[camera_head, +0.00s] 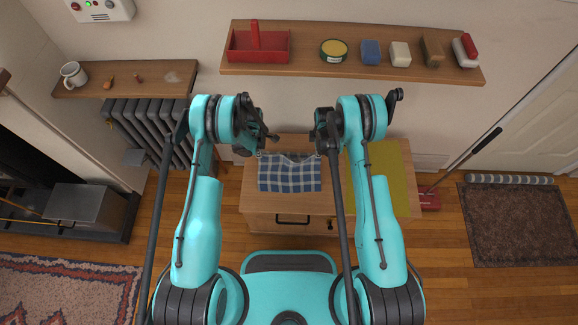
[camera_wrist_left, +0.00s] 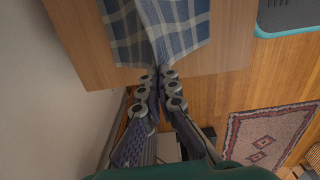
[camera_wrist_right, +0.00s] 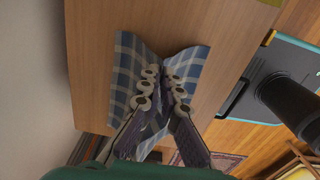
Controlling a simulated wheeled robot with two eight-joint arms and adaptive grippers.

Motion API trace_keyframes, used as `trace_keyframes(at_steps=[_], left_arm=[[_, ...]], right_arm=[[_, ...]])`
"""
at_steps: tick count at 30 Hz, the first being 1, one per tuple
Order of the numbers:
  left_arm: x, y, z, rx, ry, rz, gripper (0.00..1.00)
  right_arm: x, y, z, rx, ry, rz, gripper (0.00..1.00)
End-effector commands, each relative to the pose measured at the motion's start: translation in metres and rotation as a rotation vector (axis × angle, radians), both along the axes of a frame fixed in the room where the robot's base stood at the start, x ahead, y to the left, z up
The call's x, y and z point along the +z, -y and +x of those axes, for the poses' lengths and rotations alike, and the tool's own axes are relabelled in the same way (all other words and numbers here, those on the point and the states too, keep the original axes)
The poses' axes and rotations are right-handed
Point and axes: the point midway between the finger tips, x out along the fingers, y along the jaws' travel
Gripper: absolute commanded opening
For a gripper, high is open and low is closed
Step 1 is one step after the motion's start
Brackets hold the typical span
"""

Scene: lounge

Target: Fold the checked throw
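The blue-and-white checked throw (camera_head: 290,178) lies on the wooden chest top. Its far edge is raised at two places and sags between them, showing a paler side. My left gripper (camera_head: 260,153) is at the far left corner. In the left wrist view its fingertips (camera_wrist_left: 158,74) are closed on the throw (camera_wrist_left: 170,25), which gathers to a point. My right gripper (camera_head: 318,153) is at the far right corner. In the right wrist view its fingertips (camera_wrist_right: 164,76) pinch the throw (camera_wrist_right: 127,72) in a ridge. Part of the far edge is hidden by the grippers.
An olive-yellow cloth or mat (camera_head: 378,180) covers the right of the chest top (camera_head: 255,208), partly behind my right arm. A wall shelf (camera_head: 350,72) with a red tray and small items is above. A smaller shelf (camera_head: 125,90) holds a mug.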

Motion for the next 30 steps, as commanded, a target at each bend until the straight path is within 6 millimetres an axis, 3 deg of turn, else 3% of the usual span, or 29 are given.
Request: trace_keyframes(at_steps=[1,15,20,30], left_arm=[[0.016,0.0,0.0,0.0,0.0,0.0,0.0],[0.089,0.001,0.0,0.0,0.0,0.0,0.0],[0.098,0.001,0.0,0.0,0.0,0.0,0.0],[0.097,0.001,0.0,0.0,0.0,0.0,0.0]], right_arm=[[0.016,0.0,0.0,0.0,0.0,0.0,0.0],[0.089,-0.001,0.0,0.0,0.0,0.0,0.0],[0.098,-0.001,0.0,0.0,0.0,0.0,0.0],[0.097,-0.001,0.0,0.0,0.0,0.0,0.0]])
